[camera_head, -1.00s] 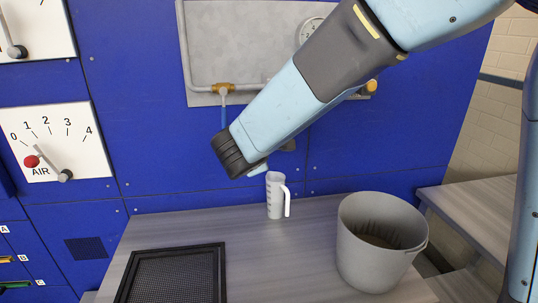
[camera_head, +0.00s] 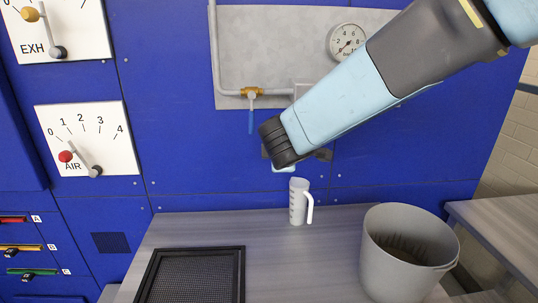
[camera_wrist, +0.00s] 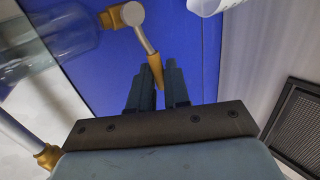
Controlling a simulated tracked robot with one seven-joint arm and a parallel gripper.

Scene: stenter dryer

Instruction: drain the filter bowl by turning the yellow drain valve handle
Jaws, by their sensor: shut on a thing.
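In the wrist view, the yellow drain valve handle (camera_wrist: 155,66) hangs on a grey lever from a brass fitting (camera_wrist: 125,15). My gripper (camera_wrist: 158,74) is shut on the handle's lower end, one finger on each side. The clear filter bowl (camera_wrist: 68,32) is beside the valve at the upper left of that view, partly cut off. In the head view, my arm covers the valve and bowl, and my fingers are mostly hidden behind the dark wrist.
A white measuring jug (camera_head: 298,205) stands on the grey bench (camera_head: 270,262) below my wrist. A grey bucket (camera_head: 375,262) is at the right and a black-framed mesh screen (camera_head: 239,275) at the front. A blue-handled valve (camera_head: 251,120) and gauge (camera_head: 346,42) are on the wall panel.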

